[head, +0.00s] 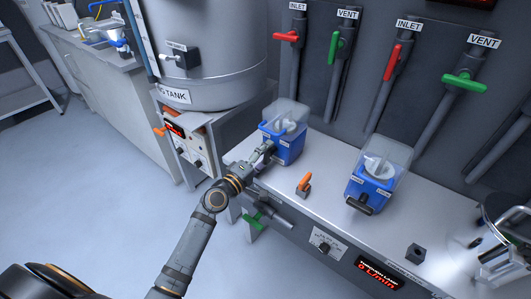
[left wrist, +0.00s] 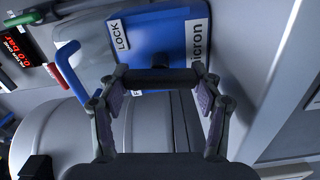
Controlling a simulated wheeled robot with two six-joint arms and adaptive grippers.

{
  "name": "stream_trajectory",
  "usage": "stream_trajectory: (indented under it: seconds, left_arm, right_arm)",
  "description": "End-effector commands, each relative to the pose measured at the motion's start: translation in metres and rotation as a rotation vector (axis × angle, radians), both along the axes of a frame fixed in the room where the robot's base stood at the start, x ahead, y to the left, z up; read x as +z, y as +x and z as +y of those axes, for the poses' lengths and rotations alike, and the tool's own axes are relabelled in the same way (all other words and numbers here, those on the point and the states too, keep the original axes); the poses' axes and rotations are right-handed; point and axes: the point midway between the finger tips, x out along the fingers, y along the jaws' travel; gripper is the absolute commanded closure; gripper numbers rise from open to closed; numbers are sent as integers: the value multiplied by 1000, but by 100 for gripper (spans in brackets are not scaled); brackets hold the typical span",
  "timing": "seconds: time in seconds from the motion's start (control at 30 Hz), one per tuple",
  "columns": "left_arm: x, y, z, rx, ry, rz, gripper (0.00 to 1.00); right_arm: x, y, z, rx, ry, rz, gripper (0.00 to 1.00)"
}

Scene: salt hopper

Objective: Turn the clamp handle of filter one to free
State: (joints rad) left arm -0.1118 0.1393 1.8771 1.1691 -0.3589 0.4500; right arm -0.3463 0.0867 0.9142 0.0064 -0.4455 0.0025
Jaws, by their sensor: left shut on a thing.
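A blue filter housing with a clear cover (head: 287,145) stands at the left of the bench. My left gripper (head: 266,148) reaches its front face. In the left wrist view, my left gripper (left wrist: 160,92) is shut on the black clamp handle (left wrist: 160,77), with a finger at each end of the bar. The handle lies across the picture in front of the blue face (left wrist: 160,35). A "LOCK" label (left wrist: 119,35) shows on the left of that face, and a "micron" label is at the right. The handle is mostly hidden by my gripper in the head view. My right gripper is not in view.
A second blue filter (head: 375,180) with a black handle (head: 359,204) stands to the right. An orange-handled lever (head: 304,184) sits between them. Red and green valve handles line the wall pipes. A large grey tank (head: 205,50) is behind my arm.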

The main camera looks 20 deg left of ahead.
Motion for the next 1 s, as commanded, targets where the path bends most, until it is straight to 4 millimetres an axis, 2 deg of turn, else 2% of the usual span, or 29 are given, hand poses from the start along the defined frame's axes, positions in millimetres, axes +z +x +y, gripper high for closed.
stream_trajectory:
  seconds: [0.3,0.77,0.8,0.97,1.0]
  left_arm:
    - [-1,0,0,0,-88,33,66]
    - [-1,0,0,0,-99,37,66]
    - [-1,0,0,0,-99,37,34]
    - [-1,0,0,0,-98,37,12]
    - [-1,0,0,0,-98,37,11]
  right_arm:
    - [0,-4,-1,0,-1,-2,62]
    - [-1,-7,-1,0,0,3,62]
    - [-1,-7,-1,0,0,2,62]
    - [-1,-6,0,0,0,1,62]
    - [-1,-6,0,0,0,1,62]
